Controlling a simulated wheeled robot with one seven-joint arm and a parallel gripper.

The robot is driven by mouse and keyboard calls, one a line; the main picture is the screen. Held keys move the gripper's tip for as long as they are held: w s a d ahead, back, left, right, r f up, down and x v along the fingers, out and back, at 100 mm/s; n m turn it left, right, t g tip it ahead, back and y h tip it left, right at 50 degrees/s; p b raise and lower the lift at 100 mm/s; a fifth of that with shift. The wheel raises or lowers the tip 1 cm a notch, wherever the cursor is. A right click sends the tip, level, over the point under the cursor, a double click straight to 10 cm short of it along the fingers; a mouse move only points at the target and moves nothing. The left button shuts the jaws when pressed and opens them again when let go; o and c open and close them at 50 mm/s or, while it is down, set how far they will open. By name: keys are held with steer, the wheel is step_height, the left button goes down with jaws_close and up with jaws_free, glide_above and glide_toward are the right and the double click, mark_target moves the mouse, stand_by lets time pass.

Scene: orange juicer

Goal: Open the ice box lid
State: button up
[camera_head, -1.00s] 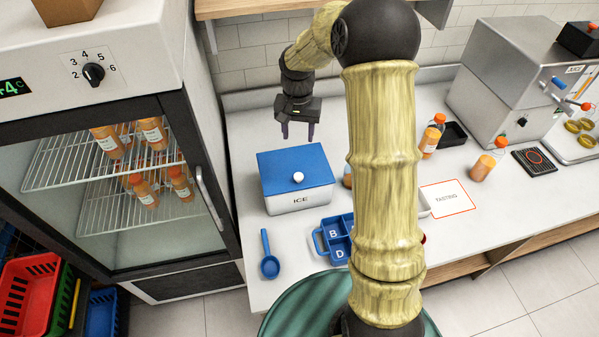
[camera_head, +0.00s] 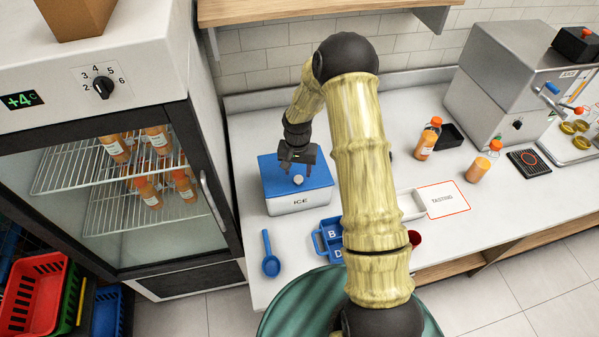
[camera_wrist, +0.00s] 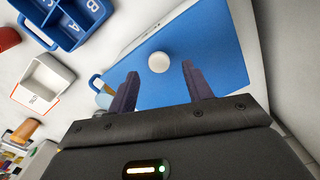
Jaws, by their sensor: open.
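The ice box (camera_head: 298,206) is a white box marked ICE on the counter, in the left part of the head view. Its flat blue lid (camera_head: 322,196) lies closed on top, and the lid also shows in the wrist view (camera_wrist: 215,50). A round white knob (camera_head: 298,180) stands on the lid; in the wrist view the knob (camera_wrist: 158,62) appears between and beyond my fingertips. My gripper (camera_head: 298,164) is open and empty above the lid, close to the knob. In the wrist view its two dark fingers (camera_wrist: 159,80) point toward the lid, apart from each other.
A blue scoop (camera_head: 270,262) and a blue divided tray (camera_head: 328,238) lie in front of the ice box. The fridge (camera_head: 110,190) stands close on the left. Orange bottles (camera_head: 428,139) and a juicer (camera_head: 505,80) are farther right. My arm hides part of the counter.

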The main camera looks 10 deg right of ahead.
mark_target(299, 177)
steer(key=shift+d+f+p, duration=0.15)
steer(key=shift+f+p, duration=0.25)
steer(key=shift+f, duration=1.4)
steer(key=shift+w, duration=0.1)
jaws_close()
steer(key=shift+d, duration=0.15)
steer(key=shift+w+r, duration=0.1)
